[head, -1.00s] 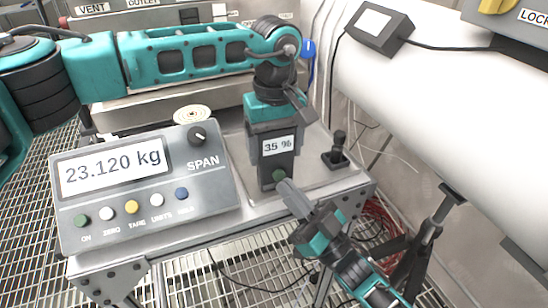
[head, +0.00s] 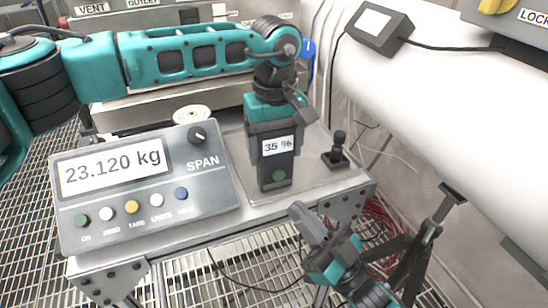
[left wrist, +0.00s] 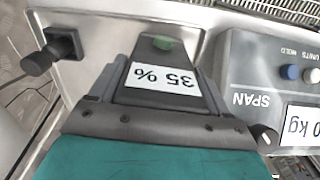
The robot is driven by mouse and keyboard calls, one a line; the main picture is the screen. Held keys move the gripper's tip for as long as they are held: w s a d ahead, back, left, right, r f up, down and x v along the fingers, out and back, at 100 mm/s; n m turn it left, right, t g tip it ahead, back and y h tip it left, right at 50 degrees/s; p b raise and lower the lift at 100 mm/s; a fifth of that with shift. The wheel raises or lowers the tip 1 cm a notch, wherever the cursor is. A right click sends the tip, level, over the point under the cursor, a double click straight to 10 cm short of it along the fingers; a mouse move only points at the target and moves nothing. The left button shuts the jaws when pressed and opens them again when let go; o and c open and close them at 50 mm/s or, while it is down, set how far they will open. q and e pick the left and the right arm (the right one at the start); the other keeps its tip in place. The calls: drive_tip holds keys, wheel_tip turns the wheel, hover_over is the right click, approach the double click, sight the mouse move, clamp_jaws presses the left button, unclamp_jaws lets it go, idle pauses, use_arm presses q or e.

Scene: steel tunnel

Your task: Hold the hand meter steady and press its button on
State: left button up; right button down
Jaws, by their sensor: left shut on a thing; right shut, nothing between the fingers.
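The hand meter (head: 278,163) is a dark grey upright box with a lit display reading 35 % and a green button (head: 279,176) low on its face. My left gripper (head: 270,125) comes down from above and is shut on the meter's upper part. The left wrist view shows the meter (left wrist: 175,97) between the fingers, its display upside down, and its green button (left wrist: 162,43). My right gripper (head: 304,217) is shut and empty, in front of and below the meter, at the table's front edge, apart from the button.
A scale console (head: 215,185) reading 23.120 kg, with several buttons and a SPAN knob (head: 198,135), stands left of the meter. A small black joystick-like part (head: 336,155) is to the right. A large white pipe (head: 430,100) runs along the right side.

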use_arm(q)
drive_tip(key=o, duration=1.1)
drive_tip(key=shift+r, duration=0.15)
